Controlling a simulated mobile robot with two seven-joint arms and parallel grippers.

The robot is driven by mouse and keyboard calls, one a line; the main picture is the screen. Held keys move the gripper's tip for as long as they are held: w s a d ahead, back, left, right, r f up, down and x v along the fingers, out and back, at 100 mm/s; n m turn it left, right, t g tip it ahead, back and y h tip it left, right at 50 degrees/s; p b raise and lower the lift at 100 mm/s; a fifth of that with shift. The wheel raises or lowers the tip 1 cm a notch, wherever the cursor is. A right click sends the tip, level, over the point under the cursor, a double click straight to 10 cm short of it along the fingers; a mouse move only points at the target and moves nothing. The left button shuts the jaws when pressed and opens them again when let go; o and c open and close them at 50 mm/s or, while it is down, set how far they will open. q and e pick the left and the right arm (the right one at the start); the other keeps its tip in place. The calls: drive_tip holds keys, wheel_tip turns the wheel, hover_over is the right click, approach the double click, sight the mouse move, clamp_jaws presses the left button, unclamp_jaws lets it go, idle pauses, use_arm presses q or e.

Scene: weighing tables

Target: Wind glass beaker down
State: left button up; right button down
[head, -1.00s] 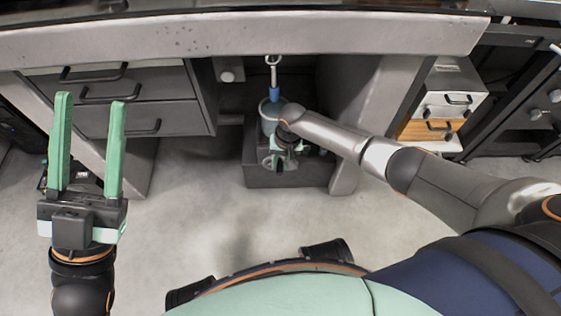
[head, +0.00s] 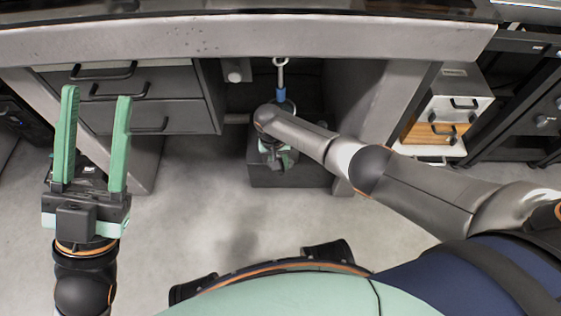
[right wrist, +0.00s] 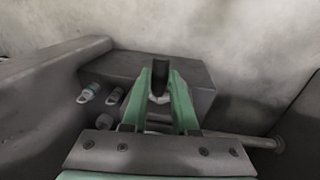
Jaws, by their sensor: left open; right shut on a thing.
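A pale metal hook (head: 281,66) with a blue piece (head: 280,95) hangs under the table. The glass beaker (head: 289,105) below it is mostly hidden behind my right arm; only a bit of its rim shows. My right gripper (head: 284,160) is low in front of a dark block under the table. In the right wrist view my right gripper (right wrist: 160,98) is shut on a dark handle (right wrist: 160,75) that sticks up between its green fingers. My left gripper (head: 96,140) is open and empty, pointing up at the left, apart from everything.
The dark block (head: 300,177) stands on the floor in the knee space. A drawer unit (head: 170,115) is on the left and a table leg (head: 385,115) on the right. The table edge (head: 230,38) runs overhead. The floor in front is clear.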

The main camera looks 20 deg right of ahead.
drive_tip(key=c, duration=0.7)
unclamp_jaws()
use_arm(q)
wheel_tip(320, 180, up, 9)
drive_tip(key=a+p, duration=0.1)
drive_tip(key=p, duration=0.7)
drive_tip(key=shift+s+t, duration=0.15)
drive_tip(key=shift+t, duration=0.15)
use_arm(e)
drive_tip(key=r, duration=0.4)
drive_tip(key=a+r, duration=0.1)
drive_tip(key=r, duration=0.7)
drive_tip(key=shift+w+a+r, duration=0.2)
drive_tip(key=shift+a, duration=0.05)
use_arm(q)
drive_tip(key=shift+f, duration=0.25)
